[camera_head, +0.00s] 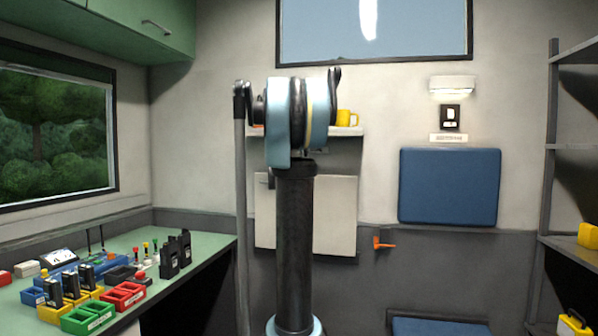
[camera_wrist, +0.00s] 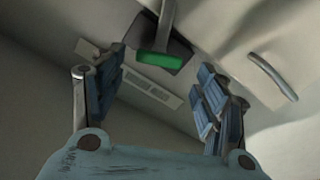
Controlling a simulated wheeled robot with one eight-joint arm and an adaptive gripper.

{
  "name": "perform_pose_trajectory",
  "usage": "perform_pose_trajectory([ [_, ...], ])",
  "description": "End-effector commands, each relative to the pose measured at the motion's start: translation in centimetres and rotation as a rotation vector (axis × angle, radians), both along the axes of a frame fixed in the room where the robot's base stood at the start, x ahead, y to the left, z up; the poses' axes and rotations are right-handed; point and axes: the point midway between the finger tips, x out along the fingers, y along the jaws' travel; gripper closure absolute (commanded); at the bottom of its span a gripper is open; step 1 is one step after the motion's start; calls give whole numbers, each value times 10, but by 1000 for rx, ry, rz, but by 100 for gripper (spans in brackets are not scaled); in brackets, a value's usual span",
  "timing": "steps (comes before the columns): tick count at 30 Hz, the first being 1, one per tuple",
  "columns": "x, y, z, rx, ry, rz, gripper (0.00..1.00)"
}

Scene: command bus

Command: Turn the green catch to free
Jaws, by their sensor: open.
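A bright green bar (camera_wrist: 160,60), which looks like the green catch, sits on a dark block at the end of a grey strut in the wrist view. My gripper (camera_wrist: 162,65) is open and empty. Its blue padded fingers stand apart on either side of the green bar as seen in the picture. I cannot tell how far the bar is beyond the fingertips, and no contact shows. In the head view my raised arm fills the middle; neither the gripper nor the green bar can be made out there.
A grey curved handle (camera_wrist: 272,76) and a slotted vent (camera_wrist: 150,88) are in the wrist view. A green-topped counter (camera_head: 205,248) with several coloured bins is at the left. A blue wall pad (camera_head: 450,186), an orange lever (camera_head: 383,243) and a shelf rack (camera_head: 547,150) are at the right.

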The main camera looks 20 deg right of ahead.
Motion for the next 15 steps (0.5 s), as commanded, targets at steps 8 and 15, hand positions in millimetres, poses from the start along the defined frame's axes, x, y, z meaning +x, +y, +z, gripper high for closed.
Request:
perform_pose_trajectory([
  [8, -35, 25, -1, 0, 1, 2, 33],
  [15, -54, 38, -1, 0, 1, 2, 33],
])
